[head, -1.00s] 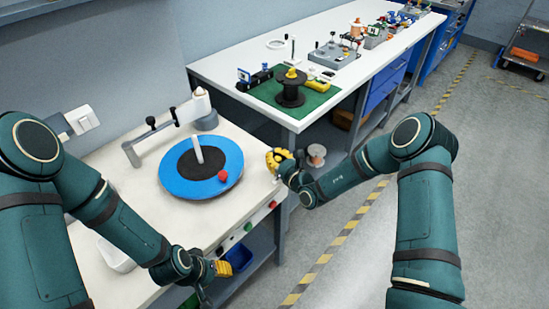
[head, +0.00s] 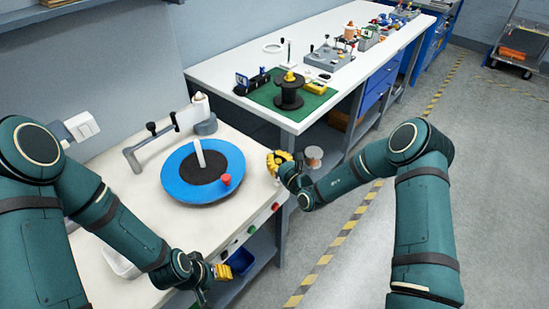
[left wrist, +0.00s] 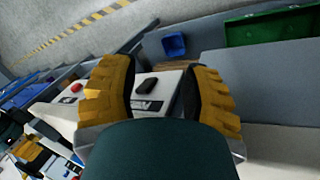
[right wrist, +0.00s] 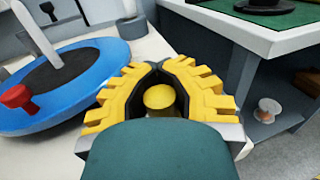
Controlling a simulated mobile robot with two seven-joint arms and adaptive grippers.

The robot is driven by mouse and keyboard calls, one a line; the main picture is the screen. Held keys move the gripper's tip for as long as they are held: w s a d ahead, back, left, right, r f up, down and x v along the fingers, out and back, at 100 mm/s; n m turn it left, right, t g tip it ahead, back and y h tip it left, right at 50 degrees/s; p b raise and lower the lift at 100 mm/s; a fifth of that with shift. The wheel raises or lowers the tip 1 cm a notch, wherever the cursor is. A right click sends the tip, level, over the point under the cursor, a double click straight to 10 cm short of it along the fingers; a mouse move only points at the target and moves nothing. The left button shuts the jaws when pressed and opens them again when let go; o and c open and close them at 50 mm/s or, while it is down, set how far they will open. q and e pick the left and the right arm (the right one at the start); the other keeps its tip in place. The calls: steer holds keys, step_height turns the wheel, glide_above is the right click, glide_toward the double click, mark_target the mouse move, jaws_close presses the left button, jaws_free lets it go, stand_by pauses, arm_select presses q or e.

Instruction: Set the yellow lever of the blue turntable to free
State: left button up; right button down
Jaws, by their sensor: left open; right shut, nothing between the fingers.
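The blue turntable (head: 176,183) lies on the near white table, with a dark centre, an upright white post and a red knob (head: 226,180). It also shows in the right wrist view (right wrist: 95,85). My right gripper (head: 278,160) is just right of it at the table's edge, fingers closed together. In the right wrist view a yellow round knob (right wrist: 159,97) shows in the gap framed by the fingers (right wrist: 165,66); it may be the lever's end, and its shaft is hidden. I cannot tell if it is touched. My left gripper (head: 222,271) is open and empty before the table's front.
A grey bent arm (head: 150,147) stands behind the turntable. Buttons (head: 250,229) line the table's front, above a blue bin (head: 241,262). A second bench with a green mat (head: 315,100) stands behind. A spool (head: 313,156) sits beneath it.

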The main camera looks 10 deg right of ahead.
steer(key=c, duration=0.8)
jaws_free()
steer(key=shift+s+a+f, duration=0.15)
steer(key=shift+s, duration=0.05)
steer(key=shift+w, duration=0.1)
steer(key=v, duration=1.2)
